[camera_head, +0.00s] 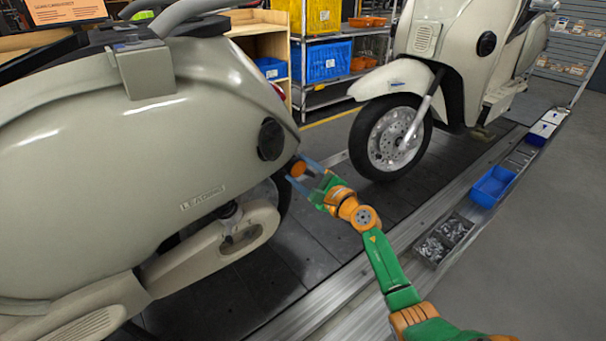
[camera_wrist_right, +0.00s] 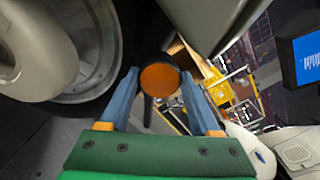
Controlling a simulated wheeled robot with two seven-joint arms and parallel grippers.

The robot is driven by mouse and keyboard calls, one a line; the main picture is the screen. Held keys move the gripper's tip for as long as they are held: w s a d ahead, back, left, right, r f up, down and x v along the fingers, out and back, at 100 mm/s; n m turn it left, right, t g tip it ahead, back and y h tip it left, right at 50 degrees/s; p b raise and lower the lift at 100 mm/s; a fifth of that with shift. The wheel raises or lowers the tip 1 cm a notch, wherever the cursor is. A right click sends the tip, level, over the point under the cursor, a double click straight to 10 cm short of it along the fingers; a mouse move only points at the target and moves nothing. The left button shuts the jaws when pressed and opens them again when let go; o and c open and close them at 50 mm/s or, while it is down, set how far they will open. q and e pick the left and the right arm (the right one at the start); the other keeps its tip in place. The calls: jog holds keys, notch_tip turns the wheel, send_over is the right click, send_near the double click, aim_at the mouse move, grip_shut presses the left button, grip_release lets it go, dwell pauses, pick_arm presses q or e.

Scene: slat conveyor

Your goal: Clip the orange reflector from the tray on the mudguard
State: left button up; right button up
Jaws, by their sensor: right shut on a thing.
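My right gripper (camera_head: 303,171) is at the rear of the near cream scooter (camera_head: 120,150), below its round dark lamp. It is shut on the orange reflector (camera_head: 298,169), a small round disc with a dark rim. In the right wrist view the reflector (camera_wrist_right: 160,79) sits between the two blue fingertips, face towards the camera. A dark part, likely the mudguard (camera_wrist_right: 143,35), shows behind the reflector; whether they touch cannot be told. A blue tray (camera_head: 492,187) stands along the rail at right. My left gripper is out of view.
A dark bin of metal parts (camera_head: 446,238) stands by the rail. A second scooter (camera_head: 440,45) with a white front mudguard stands behind. The slat floor (camera_head: 330,215) between the scooters is clear. Shelves with yellow and blue crates (camera_head: 322,62) line the back.

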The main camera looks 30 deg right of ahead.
jog(key=shift+w+b, duration=0.3)
jog(key=shift+w, duration=0.3)
jog(key=shift+w, duration=0.25)
dwell(0.6)
jog(key=o, duration=1.4)
jog(key=shift+a, duration=0.1)
